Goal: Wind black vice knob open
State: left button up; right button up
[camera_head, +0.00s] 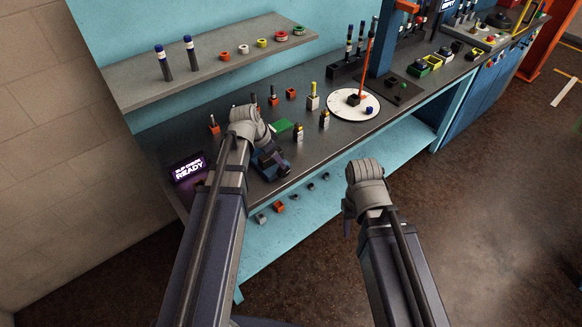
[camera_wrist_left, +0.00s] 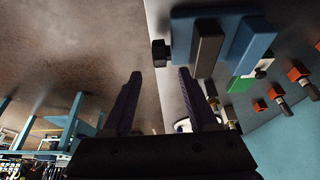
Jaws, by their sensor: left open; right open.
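The blue vice (camera_head: 272,166) sits on the dark bench near its front edge, partly hidden by my left gripper (camera_head: 258,142) in the head view. In the left wrist view, the vice (camera_wrist_left: 248,48) has blue jaws with a grey bar between them. Its black knob (camera_wrist_left: 160,53) sticks out toward the left of that picture. My left gripper (camera_wrist_left: 160,74) is open, with the knob just beyond the gap between its fingertips, not gripped. My right gripper (camera_head: 350,222) is open in front of the bench, away from the vice, its fingers mostly hidden.
A green block (camera_head: 280,127) lies behind the vice. Small fittings (camera_head: 299,134) stand nearby, and a round white dial (camera_head: 353,105) is further right. A lit sign (camera_head: 187,168) stands left of the vice. A shelf (camera_head: 215,62) runs above the bench. Open floor (camera_head: 480,220) lies right.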

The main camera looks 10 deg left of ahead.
aim_at(284, 172)
pick_arm(q)
jog(key=shift+b+x, duration=3.6)
jog(key=shift+x, duration=0.35)
jog(key=shift+c, duration=0.4)
grip_shut()
